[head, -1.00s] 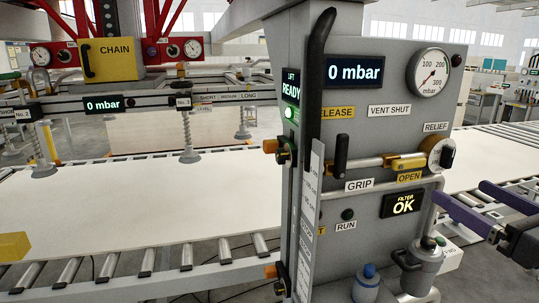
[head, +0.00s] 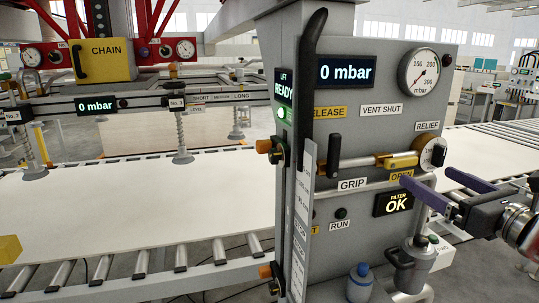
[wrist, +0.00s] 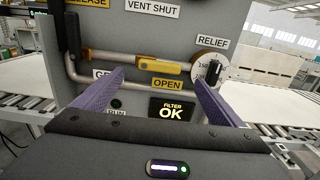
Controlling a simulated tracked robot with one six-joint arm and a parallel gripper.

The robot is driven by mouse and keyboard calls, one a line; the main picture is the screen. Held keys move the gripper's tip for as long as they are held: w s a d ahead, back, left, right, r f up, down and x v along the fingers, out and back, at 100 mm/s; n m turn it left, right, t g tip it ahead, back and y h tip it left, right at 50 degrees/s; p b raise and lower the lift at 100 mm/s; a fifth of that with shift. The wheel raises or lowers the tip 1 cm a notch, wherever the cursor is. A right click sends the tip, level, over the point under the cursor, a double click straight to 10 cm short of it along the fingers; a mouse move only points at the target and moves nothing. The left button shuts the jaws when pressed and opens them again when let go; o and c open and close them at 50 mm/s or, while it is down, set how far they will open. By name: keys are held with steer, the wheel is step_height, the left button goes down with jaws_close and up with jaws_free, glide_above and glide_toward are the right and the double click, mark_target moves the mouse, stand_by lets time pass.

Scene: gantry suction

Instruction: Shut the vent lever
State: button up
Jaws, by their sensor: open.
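The vent lever is most likely the yellow handle (head: 402,161) on the grey panel (head: 352,112). It lies level along a pipe, just above the yellow OPEN label (head: 401,176) and below the VENT SHUT label (head: 381,110). The handle also shows in the wrist view (wrist: 159,67). My gripper (head: 427,177) is open and empty, with purple fingers, in front of the panel at its lower right. In the wrist view my gripper (wrist: 158,77) has its fingertips on either side of the handle, seemingly apart from it. The exact gap is unclear.
A black GRIP/RELEASE lever (head: 334,153) stands upright left of the handle. The relief dial (head: 432,152) is close on its right. A long black handle (head: 312,70) runs down the panel's left edge. A grey canister (head: 409,268) stands below my gripper.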

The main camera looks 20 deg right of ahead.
mark_target(405, 164)
steer(key=shift+w+a, duration=0.1)
steer(key=shift+w, duration=3.75)
steer(key=shift+c, duration=0.2)
